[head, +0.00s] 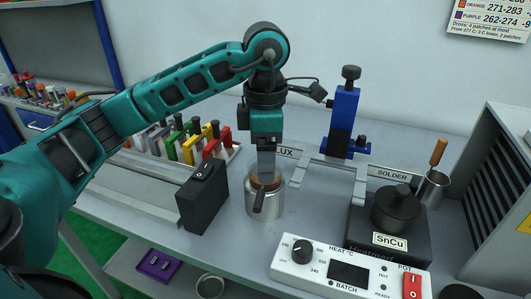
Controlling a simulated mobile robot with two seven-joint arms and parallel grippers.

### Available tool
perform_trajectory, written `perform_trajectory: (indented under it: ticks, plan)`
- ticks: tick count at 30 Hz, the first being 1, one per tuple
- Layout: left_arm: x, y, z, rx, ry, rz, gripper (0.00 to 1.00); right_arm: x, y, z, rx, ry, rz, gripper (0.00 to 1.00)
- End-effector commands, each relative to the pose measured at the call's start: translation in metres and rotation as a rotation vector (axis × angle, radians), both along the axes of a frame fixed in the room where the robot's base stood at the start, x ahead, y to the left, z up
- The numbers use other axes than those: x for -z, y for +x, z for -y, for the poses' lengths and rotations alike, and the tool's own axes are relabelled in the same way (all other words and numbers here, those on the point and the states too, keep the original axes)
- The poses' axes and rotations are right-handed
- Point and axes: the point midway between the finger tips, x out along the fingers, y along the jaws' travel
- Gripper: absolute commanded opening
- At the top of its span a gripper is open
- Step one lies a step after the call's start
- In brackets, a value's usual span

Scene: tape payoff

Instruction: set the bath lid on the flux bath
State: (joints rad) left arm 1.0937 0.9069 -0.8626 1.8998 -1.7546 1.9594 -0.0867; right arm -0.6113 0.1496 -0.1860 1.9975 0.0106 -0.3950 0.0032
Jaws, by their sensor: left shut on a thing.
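The flux bath (262,209) is a silvery metal cup on the bench, left of centre, in front of the FLUX label. My left gripper (266,172) points straight down over the cup's mouth, with its fingertips at rim height. It is shut on a small piece that its fingers mostly hide. My right gripper is out of view.
A black switch box (202,197) stands close left of the cup. A blue clamp stand (342,122) with a grey bracket is behind right. The SnCu solder pot (397,208) and white heat controller (350,269) stand to the right. Coloured holders (190,144) line the back left.

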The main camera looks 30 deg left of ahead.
Motion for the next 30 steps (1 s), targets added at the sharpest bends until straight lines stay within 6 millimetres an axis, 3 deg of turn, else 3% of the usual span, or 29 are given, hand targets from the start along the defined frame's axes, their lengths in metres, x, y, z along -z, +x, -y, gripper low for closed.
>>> perform_trajectory:
  ticks: [30]
  plan:
    - [0.0072,0.0001,-0.0001,0.000,0.000,0.000,0.46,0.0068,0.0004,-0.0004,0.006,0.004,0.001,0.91]
